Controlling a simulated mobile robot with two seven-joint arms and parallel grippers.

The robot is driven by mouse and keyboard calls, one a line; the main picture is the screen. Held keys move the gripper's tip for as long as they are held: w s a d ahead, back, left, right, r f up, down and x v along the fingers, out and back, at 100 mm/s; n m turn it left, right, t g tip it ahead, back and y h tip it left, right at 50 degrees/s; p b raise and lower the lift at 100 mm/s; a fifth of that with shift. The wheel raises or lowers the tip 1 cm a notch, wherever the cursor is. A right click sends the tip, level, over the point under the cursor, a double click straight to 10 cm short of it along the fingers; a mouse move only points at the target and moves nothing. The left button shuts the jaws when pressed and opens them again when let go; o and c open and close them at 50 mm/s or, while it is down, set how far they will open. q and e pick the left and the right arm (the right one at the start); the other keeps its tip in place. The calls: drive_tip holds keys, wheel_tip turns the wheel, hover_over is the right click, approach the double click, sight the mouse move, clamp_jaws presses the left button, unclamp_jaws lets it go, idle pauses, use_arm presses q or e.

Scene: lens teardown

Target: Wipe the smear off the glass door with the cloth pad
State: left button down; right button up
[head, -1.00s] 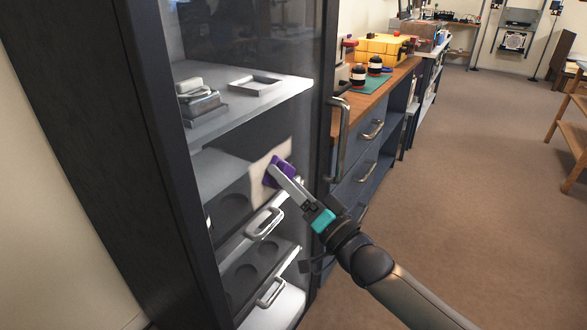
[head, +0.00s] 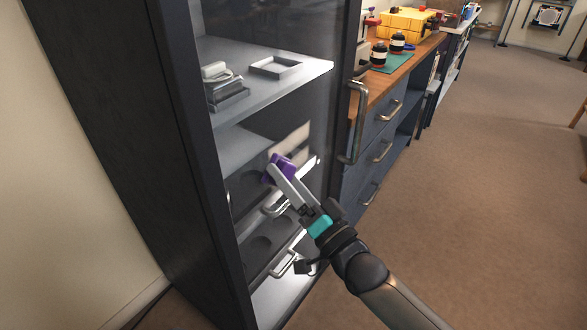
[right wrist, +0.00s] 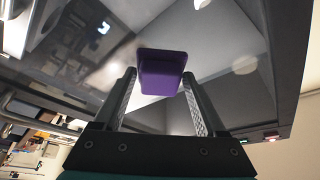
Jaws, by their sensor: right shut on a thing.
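My right gripper (head: 277,172) is shut on the purple cloth pad (head: 284,161) and holds it at the glass door (head: 318,90) of the dark cabinet. The pad also shows between the two fingers in the right wrist view (right wrist: 162,72). The pad looks to be against the glass, but I cannot be sure that it touches. A pale beige smear (head: 292,142) lies on the glass just above and right of the pad. The pad and fingers may hide part of it. My left gripper is not in view.
The door has a long metal handle (head: 356,122) on its right side. Behind the glass are shelves with a square frame (head: 276,67) and trays with handles. A wooden-topped bench (head: 415,52) with drawers stands to the right. Open carpet (head: 480,200) lies beyond.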

sight(311, 130)
drive_tip(key=shift+w+d+r+p, duration=0.4)
drive_tip(key=shift+w+d+r, duration=0.2)
drive_tip(key=shift+w+r, duration=0.15)
drive_tip(key=shift+w+d+b, duration=0.5)
drive_tip(key=shift+w+d, duration=0.05)
drive_tip(key=shift+w, duration=0.2)
drive_tip(key=shift+w+d+b, duration=0.45)
drive_tip(key=shift+w+d, duration=0.05)
drive_tip(key=shift+w, duration=0.25)
drive_tip(key=shift+w+d+b, duration=1)
drive_tip(key=shift+w, duration=0.3)
drive_tip(key=shift+w+d+b, duration=0.65)
drive_tip(key=shift+w+b, duration=0.35)
drive_tip(key=shift+b, duration=0.05)
drive_tip(key=shift+w+d+b, duration=0.3)
drive_tip(key=shift+w, duration=0.1)
drive_tip(key=shift+r, duration=0.1)
drive_tip(key=shift+d, duration=0.1)
